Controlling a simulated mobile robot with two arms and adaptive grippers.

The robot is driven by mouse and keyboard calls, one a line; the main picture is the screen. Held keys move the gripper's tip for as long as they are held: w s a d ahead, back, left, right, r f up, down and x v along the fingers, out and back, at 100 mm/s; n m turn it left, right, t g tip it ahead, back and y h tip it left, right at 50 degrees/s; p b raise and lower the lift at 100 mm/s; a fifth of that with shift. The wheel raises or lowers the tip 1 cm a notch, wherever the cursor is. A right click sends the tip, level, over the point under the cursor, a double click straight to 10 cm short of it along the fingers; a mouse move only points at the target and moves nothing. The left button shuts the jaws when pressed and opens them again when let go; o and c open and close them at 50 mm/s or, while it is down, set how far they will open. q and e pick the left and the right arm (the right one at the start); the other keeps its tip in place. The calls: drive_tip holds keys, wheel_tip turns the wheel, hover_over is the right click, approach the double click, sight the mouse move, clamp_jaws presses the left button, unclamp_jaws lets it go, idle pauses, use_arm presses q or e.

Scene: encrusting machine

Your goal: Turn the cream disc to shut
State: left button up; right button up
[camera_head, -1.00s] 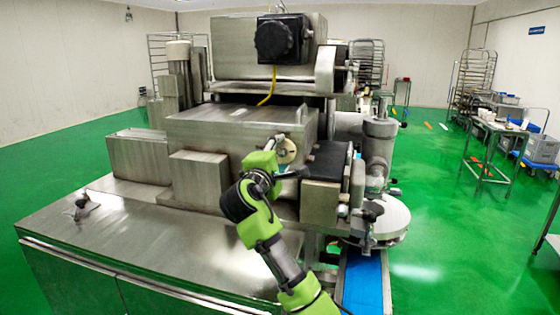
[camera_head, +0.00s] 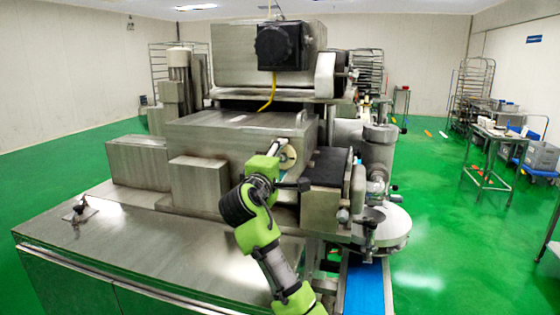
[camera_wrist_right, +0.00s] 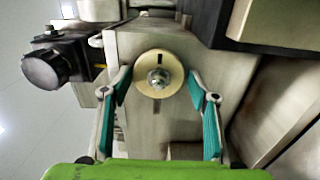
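The cream disc (camera_wrist_right: 150,84) is on the face of a steel housing, with a shiny metal knob at its centre and a dark mark near its rim. In the head view the disc (camera_head: 287,157) shows at the front right of the machine, partly hidden by my right arm. My right gripper (camera_wrist_right: 160,85) is open, its two teal-padded fingers standing to either side of the disc in the wrist view. No contact with the disc shows. In the head view my right gripper (camera_head: 283,150) is largely hidden behind its wrist. My left gripper is not in view.
A black block (camera_head: 328,166) and steel parts stand just right of the disc. A round steel table (camera_head: 395,228) and blue belt (camera_head: 364,288) lie at the lower right. A black knob housing (camera_head: 280,45) is above. The steel worktop (camera_head: 150,250) at left is mostly clear.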

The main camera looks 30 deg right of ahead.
drive_tip(key=shift+o, duration=0.3)
drive_tip(key=v, duration=1.2)
drive_tip(key=shift+s, duration=0.1)
